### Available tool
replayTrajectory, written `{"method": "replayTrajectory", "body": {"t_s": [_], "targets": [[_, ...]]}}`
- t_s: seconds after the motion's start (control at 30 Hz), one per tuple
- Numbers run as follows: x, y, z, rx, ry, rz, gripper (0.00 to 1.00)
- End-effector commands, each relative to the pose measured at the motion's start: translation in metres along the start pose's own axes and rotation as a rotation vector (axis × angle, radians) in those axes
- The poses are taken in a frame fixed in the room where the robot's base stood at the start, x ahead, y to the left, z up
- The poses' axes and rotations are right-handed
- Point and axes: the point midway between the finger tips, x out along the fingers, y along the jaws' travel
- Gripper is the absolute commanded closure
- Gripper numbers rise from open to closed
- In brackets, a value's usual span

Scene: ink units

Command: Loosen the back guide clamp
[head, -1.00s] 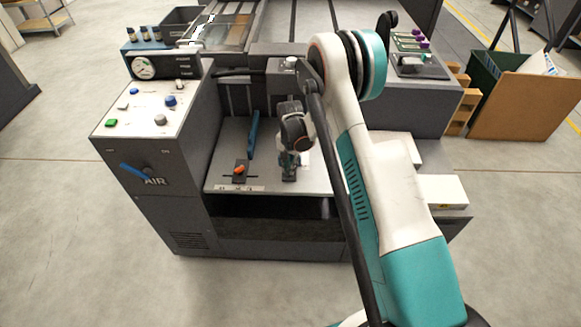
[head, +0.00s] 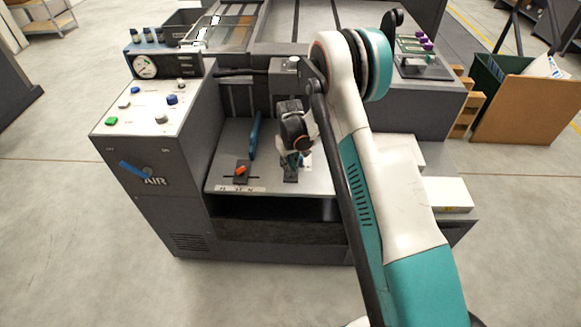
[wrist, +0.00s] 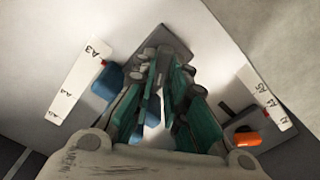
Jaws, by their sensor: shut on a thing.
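My gripper (head: 291,164) is low over the right part of the grey feed plate, with its fingers at a dark clamp base (head: 291,176). I take this as the back guide clamp; its lever is hidden by the fingers. In the wrist view the teal fingers (wrist: 162,82) come close together, shut on the clamp, though the grip itself is hard to see. An upright blue guide (head: 254,135) stands left of the gripper. A second clamp with an orange lever (head: 240,170) sits further left, apart from my gripper; it also shows in the wrist view (wrist: 248,138).
A white size scale (wrist: 78,82) and a blue part (wrist: 105,82) lie left of the fingers in the wrist view. The control console (head: 150,108), with coloured buttons and a blue AIR handle (head: 135,170), borders the plate on the left.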

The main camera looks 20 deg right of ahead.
Motion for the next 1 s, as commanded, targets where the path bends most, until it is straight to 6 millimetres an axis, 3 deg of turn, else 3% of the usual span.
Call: {"method": "replayTrajectory", "body": {"t_s": [0.4,1.0], "targets": [[-0.0002,-0.0024,0.0003,-0.238,0.000,0.000,1.00],[-0.0003,-0.0029,0.0004,-0.293,0.000,0.000,1.00]]}}
